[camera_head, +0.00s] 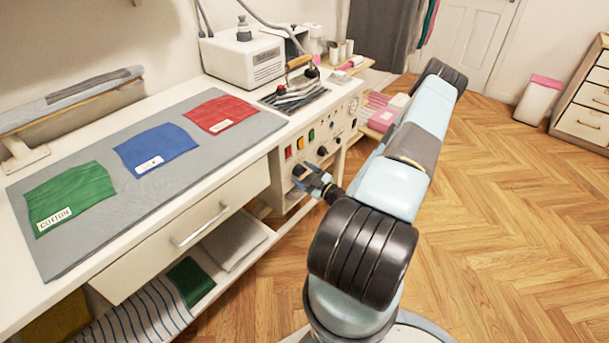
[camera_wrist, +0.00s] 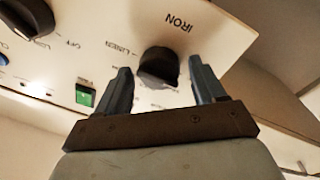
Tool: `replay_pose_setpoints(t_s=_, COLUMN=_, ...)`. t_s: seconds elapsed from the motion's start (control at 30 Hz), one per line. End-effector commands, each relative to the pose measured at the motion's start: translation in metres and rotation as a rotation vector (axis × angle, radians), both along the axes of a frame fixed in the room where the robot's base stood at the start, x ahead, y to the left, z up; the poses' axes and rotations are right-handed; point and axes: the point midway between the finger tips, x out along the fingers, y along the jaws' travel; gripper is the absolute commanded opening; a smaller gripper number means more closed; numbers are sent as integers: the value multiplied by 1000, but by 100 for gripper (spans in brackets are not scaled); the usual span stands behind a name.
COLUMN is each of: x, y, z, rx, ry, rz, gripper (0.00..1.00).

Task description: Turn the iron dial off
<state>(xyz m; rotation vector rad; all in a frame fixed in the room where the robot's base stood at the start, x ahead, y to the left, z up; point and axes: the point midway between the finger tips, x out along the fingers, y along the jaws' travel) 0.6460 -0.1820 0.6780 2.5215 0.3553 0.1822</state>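The iron dial (camera_wrist: 158,68) is a black knob on a white control panel (camera_wrist: 205,40), with the word IRON printed beside it in the wrist view. Small setting words, LINEN and OFF among them, show to its left. My gripper (camera_wrist: 165,85) is open, with one finger on each side of the dial. I cannot tell whether the fingers touch it. In the head view my gripper (camera_head: 312,180) is at the lower left of the panel, and it largely hides the dial there. The iron (camera_head: 297,80) rests on a striped plate on the table.
A second black knob (camera_wrist: 28,17) and a green switch (camera_wrist: 86,95) are left of the dial in the wrist view. The head view shows red (camera_head: 288,153) and yellow switches above my gripper. A drawer (camera_head: 190,230) is to the left. Wooden floor (camera_head: 500,230) is clear to the right.

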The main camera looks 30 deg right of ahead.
Motion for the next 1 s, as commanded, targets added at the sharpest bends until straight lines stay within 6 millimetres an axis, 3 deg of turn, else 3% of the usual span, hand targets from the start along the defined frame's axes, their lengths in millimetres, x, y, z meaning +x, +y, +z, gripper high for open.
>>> replay_pose_setpoints(t_s=0.3, x=-1, y=0, z=0, rx=0, ry=-1, rz=1, gripper=74)
replay_pose_setpoints(t_s=0.47, x=-12, y=-4, z=-1, rx=1, ry=0, rz=-1, gripper=74)
replay_pose_setpoints(t_s=1.0, x=-107, y=-33, z=-7, rx=1, ry=2, rz=-1, gripper=74)
